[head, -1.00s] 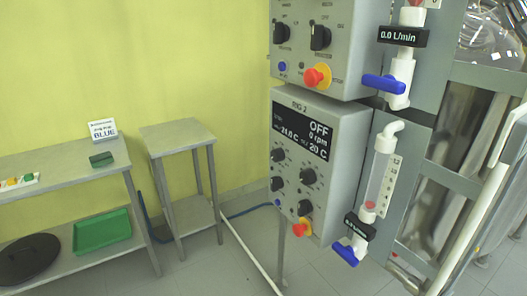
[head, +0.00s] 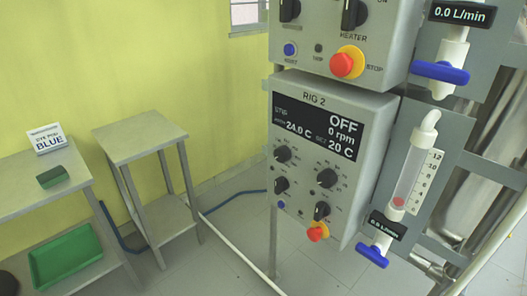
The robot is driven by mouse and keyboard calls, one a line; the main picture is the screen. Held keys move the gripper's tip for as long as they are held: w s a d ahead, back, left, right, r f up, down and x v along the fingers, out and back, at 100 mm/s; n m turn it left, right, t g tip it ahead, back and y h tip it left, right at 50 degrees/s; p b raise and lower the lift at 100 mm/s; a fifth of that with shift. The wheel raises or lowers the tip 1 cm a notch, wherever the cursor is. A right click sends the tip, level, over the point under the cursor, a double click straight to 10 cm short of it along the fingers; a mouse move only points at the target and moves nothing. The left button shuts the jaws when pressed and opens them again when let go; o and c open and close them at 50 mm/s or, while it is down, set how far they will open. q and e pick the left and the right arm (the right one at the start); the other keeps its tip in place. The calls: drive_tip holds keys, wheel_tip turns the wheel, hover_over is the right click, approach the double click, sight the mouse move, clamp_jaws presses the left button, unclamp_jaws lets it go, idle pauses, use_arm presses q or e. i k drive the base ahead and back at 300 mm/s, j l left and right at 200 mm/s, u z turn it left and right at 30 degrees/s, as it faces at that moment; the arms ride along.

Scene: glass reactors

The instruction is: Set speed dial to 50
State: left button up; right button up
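The grey RIG 2 control box (head: 357,118) stands right of centre in the head view. Its black display (head: 318,126) reads OFF, 0 rpm, 24.0 C and a set value of 20 C. Below it are black dials at upper left (head: 283,154), upper right (head: 327,178), lower left (head: 281,185) and lower right (head: 322,211). Their small labels are too blurred to read, so I cannot tell which is the speed dial. Neither of my grippers is in view.
A red stop button (head: 317,232) and a blue button (head: 281,204) sit low on the box. Another control box (head: 385,35) is above. Flow tubes with blue valves (head: 372,256) stand at right. A small side table (head: 140,140) is left, with floor between.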

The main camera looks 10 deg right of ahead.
sight(282, 154)
drive_tip(key=i+j+z, duration=0.1)
drive_tip(key=i+j, duration=0.35)
drive_tip(key=j, duration=0.3)
drive_tip(key=i+j+z, duration=0.15)
drive_tip(key=j, duration=0.25)
drive_tip(key=i, duration=0.05)
